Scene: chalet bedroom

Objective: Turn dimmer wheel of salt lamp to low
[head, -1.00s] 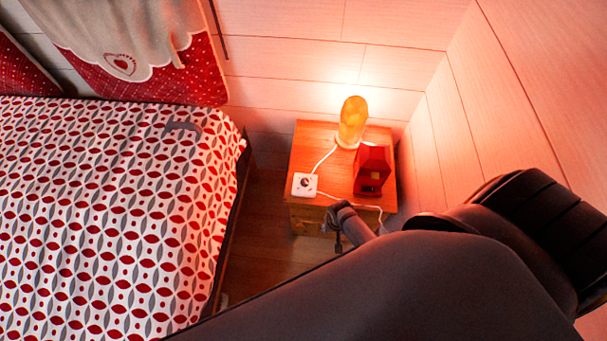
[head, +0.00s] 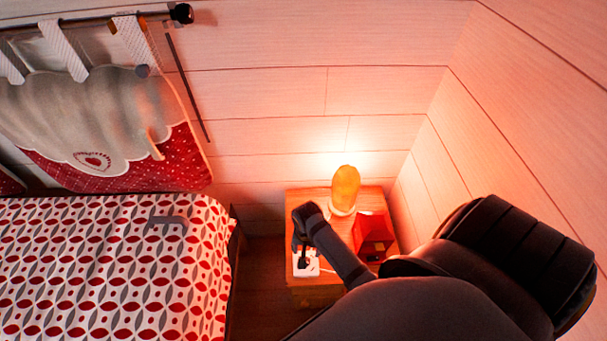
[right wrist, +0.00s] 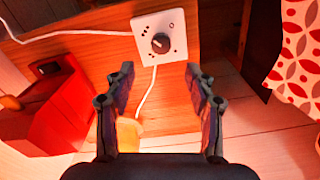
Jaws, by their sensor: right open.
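The salt lamp (head: 345,186) glows orange on the nightstand. A white cable runs from it to the white dimmer box (head: 298,272), which lies on the nightstand's front left part. In the right wrist view the dimmer box (right wrist: 145,27) shows its round dark dimmer wheel (right wrist: 160,42) with a pale pointer line. My right gripper (head: 303,262) is over the box and hides part of it. In the right wrist view the gripper (right wrist: 160,72) is open and empty, with the wheel ahead of the fingertips and apart from them. My left gripper is not in view.
A red box-like object (head: 372,236) stands on the nightstand (head: 311,198) beside my right forearm. The bed (head: 110,265), with a patterned cover and a grey item (head: 168,221), is at the left. Wooden walls close in the back and right.

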